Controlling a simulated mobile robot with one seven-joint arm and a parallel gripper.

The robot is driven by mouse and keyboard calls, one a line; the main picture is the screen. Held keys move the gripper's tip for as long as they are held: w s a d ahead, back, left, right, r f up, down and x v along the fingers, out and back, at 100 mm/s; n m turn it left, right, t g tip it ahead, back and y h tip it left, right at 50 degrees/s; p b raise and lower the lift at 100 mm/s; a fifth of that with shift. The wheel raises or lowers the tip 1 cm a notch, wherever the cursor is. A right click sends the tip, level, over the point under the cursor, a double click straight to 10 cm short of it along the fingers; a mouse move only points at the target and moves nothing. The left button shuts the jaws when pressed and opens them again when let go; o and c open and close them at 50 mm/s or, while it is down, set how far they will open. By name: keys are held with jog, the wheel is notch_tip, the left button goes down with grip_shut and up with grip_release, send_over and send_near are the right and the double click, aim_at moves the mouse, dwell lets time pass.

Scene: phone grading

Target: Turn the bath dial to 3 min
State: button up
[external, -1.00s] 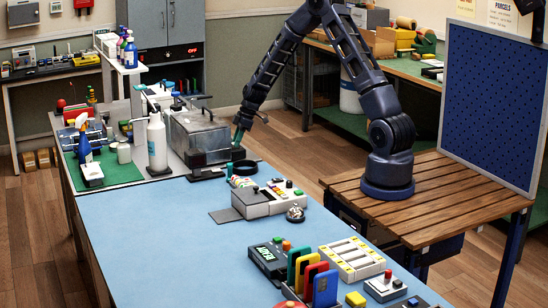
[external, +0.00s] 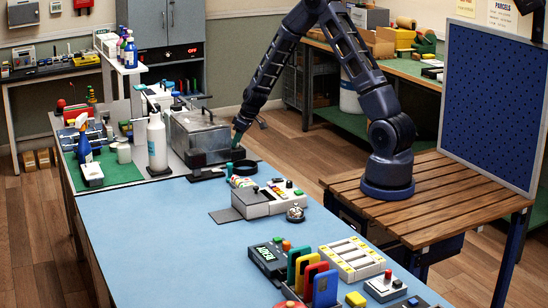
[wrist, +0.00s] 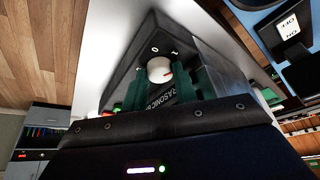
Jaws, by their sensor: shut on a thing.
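The ultrasonic bath (external: 200,136) is a grey metal tank with a lid on a dark base, at the far end of the blue-topped bench. In the wrist view its dark front panel (wrist: 128,72) carries partly hidden lettering and small white scale marks. The bath dial (wrist: 158,68) is a round white knob with a red pointer mark. My gripper (wrist: 162,76) has its green fingers on either side of the dial and is shut on it. In the external view my gripper (external: 237,138) is at the bath's right side, where the dial is hidden. I cannot read the exact setting.
A grey control box (external: 265,199) is nearer on the blue mat (external: 155,235), whose left part is clear.

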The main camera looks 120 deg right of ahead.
dwell(0.3)
jog(key=o, duration=1)
jog(key=shift+c, duration=0.2)
jog(key=shift+r, duration=0.1)
jog(key=v, duration=1)
jog(key=shift+r, duration=0.3)
